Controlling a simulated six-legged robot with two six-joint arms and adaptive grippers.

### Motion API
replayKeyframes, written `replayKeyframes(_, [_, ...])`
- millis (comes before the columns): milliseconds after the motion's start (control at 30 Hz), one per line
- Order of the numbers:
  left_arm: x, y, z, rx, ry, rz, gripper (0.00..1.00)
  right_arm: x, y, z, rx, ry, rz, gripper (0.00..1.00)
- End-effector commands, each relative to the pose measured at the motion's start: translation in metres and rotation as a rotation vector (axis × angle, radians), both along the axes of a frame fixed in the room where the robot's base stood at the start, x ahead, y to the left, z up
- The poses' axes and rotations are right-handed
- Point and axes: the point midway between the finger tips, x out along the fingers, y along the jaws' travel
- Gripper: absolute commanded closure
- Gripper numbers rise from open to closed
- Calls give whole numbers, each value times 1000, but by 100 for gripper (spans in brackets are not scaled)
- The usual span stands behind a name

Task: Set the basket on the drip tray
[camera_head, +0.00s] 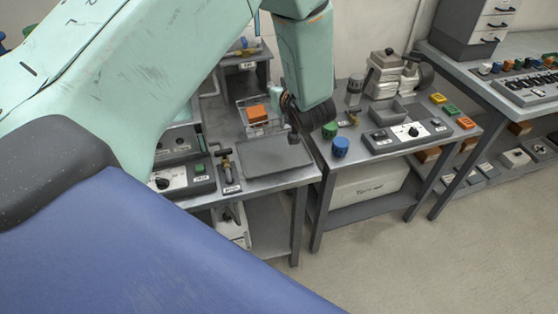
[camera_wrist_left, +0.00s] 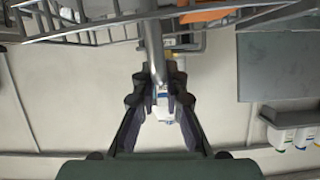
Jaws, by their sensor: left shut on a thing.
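The wire basket (camera_head: 243,122) shows in the head view behind the drip tray, with an orange block (camera_head: 257,114) in it. The drip tray (camera_head: 272,160) is a flat grey plate at the front of the left bench, with nothing on it. My left gripper (camera_head: 294,133) is dark and partly hidden by its own arm, at the basket's right side. In the left wrist view, the gripper (camera_wrist_left: 160,88) is shut on a metal bar of the basket (camera_wrist_left: 90,22). I cannot tell whether the basket touches the bench. My right gripper is not in view.
Green (camera_head: 330,130) and blue (camera_head: 340,147) knobs stand close to the right of the tray. A second bench carries a control panel (camera_head: 408,134). The floor (camera_head: 390,250) in front is clear.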

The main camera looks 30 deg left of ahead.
Motion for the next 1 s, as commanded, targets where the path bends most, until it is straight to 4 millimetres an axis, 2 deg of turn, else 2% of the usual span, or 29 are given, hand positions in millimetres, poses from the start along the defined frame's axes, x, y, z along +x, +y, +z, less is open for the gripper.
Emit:
replayKeyframes(33, [0, 1, -12, 2, -3, 0, 100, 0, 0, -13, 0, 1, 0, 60])
replayKeyframes(100, [-1, 1, -19, 2, -3, 0, 100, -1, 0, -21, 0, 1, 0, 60])
replayKeyframes(300, [-2, 2, -30, 2, -3, 0, 100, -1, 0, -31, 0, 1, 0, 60])
replayKeyframes(433, [-2, 2, -29, 9, 5, 0, 100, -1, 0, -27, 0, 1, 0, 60])
replayKeyframes(667, [0, 1, -30, 48, 50, 2, 100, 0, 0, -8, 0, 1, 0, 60])
replayKeyframes(900, [0, 0, -74, 56, 61, 2, 100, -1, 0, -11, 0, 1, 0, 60])
replayKeyframes(1000, [1, 0, -87, 55, 60, 2, 100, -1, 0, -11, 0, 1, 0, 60])
